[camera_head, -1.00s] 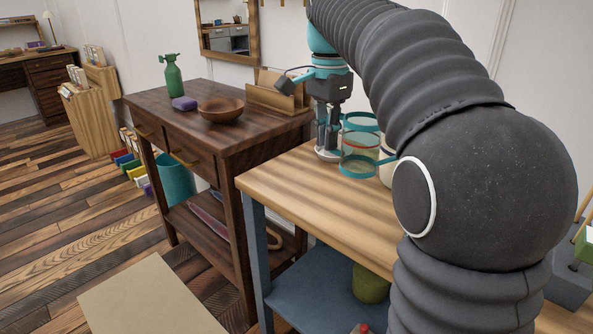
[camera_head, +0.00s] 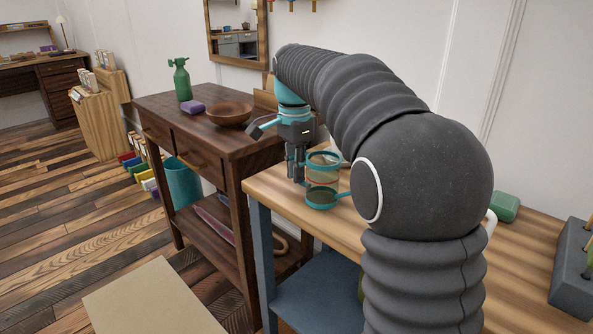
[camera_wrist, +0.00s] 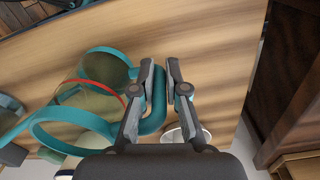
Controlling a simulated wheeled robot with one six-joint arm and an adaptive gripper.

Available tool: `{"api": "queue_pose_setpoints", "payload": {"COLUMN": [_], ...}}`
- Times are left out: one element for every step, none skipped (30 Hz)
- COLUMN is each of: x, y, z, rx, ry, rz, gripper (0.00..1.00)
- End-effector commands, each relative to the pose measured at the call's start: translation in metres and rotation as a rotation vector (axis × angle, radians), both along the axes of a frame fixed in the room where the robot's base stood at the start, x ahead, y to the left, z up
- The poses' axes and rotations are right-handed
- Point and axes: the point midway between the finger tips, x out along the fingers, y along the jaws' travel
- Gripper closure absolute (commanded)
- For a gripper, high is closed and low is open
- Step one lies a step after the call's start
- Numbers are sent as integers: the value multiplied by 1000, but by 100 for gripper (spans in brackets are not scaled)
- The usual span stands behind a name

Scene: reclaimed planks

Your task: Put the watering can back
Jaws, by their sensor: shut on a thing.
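The watering can appears to be the see-through vessel with teal rims (camera_head: 322,196) at the left end of the light wooden table. Its teal handle shows in the wrist view (camera_wrist: 156,112), with teal rings and a thin red band to the left. My gripper (camera_head: 298,178) is at its left side, pointing down. In the wrist view the fingers (camera_wrist: 166,100) are shut on the teal handle. I cannot tell whether the can's base touches the table. My arm hides part of the table behind it.
A dark wooden cabinet (camera_head: 225,150) stands close on the left, with a wooden bowl (camera_head: 228,114), purple block (camera_head: 193,108) and green spray bottle (camera_head: 181,80) on top. A green block (camera_head: 506,206) and grey holder (camera_head: 574,268) lie right. A white round thing (camera_wrist: 196,133) is near the fingers.

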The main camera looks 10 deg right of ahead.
Motion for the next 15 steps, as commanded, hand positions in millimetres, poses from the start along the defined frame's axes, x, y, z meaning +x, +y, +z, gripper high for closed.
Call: {"api": "queue_pose_setpoints", "payload": {"x": [0,0,0,0,0,0,0,0,0,0,0,0,0,0,0], "y": [0,0,0,0,0,0,0,0,0,0,0,0,0,0,0], "z": [1,1,1,1,1,1,0,0,-2,-2,-2,-2,-2,-2,-2], "rx": [0,0,0,0,0,0,0,0,0,0,0,0,0,0,0], "ry": [-2,-2,-2,-2,-2,-2,-2,-1,-1,-1,-1,-1,-1,-1,-1], "rz": [0,0,0,0,0,0,0,0,0,0,0,0,0,0,0], "gripper": [100,100,100,100,100,100,100,100,100,100,82,72,65,62,62]}}
